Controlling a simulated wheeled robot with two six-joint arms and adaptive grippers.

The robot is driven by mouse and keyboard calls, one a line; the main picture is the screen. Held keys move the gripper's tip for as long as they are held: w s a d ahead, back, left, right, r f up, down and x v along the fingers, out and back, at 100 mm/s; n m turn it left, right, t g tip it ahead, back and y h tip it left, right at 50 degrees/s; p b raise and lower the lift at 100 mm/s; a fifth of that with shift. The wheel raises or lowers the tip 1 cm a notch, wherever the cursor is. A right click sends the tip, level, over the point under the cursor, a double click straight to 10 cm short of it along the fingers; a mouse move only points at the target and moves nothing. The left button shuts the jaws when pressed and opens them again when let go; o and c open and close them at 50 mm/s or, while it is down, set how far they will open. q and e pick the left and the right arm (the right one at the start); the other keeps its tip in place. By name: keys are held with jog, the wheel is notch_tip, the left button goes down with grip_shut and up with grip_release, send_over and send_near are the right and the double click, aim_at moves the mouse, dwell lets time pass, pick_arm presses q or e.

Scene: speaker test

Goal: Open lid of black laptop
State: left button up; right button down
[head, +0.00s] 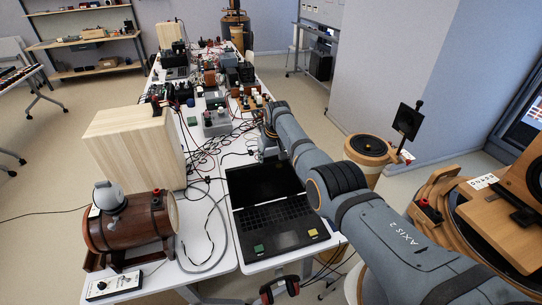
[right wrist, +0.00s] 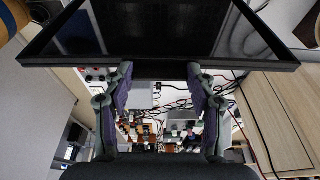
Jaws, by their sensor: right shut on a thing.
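The black laptop (head: 275,218) lies on the white table with its keyboard facing up. Its lid (head: 262,184) stands raised, with the dark screen showing. In the right wrist view the lid (right wrist: 165,30) spans the top of the picture. My right gripper (right wrist: 160,72) is at the lid's edge, its two fingers apart and shut on the lid. In the head view my right arm reaches in from the lower right, and the right gripper (head: 268,148) is behind the lid, partly hidden. My left gripper does not show.
A pale wooden box (head: 135,150) and a brown wooden barrel (head: 130,222) stand left of the laptop. A grey cable (head: 205,240) loops between the barrel and laptop. Several small devices and tangled wires crowd the table behind. A wooden device (head: 500,215) stands at the right.

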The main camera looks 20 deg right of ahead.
jog(key=shift+c, duration=2.2)
grip_release()
jog(key=shift+w+f, duration=0.1)
jog(key=v, duration=1.2)
jog(key=shift+a, duration=0.1)
